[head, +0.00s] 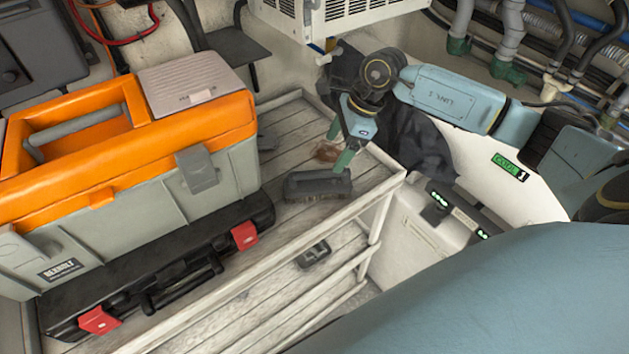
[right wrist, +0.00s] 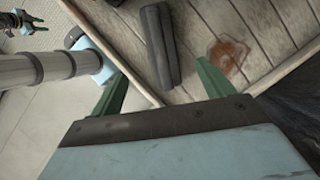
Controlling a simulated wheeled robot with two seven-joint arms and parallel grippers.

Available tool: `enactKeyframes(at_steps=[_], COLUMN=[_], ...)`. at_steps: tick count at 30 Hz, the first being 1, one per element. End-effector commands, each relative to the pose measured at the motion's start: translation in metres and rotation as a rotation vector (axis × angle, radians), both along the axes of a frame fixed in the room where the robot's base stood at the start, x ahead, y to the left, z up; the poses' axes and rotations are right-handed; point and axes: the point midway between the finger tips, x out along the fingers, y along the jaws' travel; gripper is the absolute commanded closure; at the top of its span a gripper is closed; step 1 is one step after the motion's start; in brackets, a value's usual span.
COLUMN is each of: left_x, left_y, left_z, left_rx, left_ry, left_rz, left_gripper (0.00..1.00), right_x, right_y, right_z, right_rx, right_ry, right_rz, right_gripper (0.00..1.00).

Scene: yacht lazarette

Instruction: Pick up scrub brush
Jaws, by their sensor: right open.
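The scrub brush (head: 317,185) is a dark grey block with brownish bristles underneath. It lies on the slatted wooden top of the white shelf (head: 386,186), near its right end. It also shows in the right wrist view (right wrist: 158,45), upper middle. My right gripper (head: 341,145) is open and empty, just above and behind the brush in the head view. In the right wrist view its green fingers (right wrist: 160,77) are spread, with the brush's near end between and beyond them. A small dark and green part at the upper left there looks like my left gripper (right wrist: 24,24); its jaws are unclear.
A brown stain (head: 327,152) marks the slats behind the brush. An orange and grey toolbox (head: 225,125) and a black case with red latches (head: 165,262) fill the shelf's left. A small dark object (head: 314,254) lies on the lower shelf. A white vented box (head: 310,15) hangs behind.

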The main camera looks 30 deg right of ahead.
Motion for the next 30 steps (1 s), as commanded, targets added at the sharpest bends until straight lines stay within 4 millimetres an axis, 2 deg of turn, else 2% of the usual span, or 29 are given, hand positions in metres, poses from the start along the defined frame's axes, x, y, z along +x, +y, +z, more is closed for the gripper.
enactKeyframes(at_steps=[3,9,17,25,30], left_x=[-0.004,-0.006,-0.004,-0.001,0.001], left_y=[0.001,0.001,0.001,0.0,0.0], left_z=[0.004,0.008,0.012,0.019,0.02], left_rx=[0.001,0.001,0.001,0.0,0.001], left_ry=[0.006,0.009,0.007,0.001,-0.002], left_rz=[0.0,0.0,0.0,0.0,0.0], left_gripper=[0.64,0.64,0.64,0.64,0.64], right_x=[0.003,0.009,0.013,0.023,0.024], right_y=[0.011,0.022,0.03,0.042,0.044], right_z=[-0.023,-0.053,-0.071,-0.104,-0.11], right_rx=[0.007,0.006,0.009,0.009,0.007], right_ry=[0.007,0.004,0.004,0.002,0.001], right_rz=[0.001,0.0,0.0,-0.001,0.0], right_gripper=[0.2,0.2,0.2,0.2,0.2])
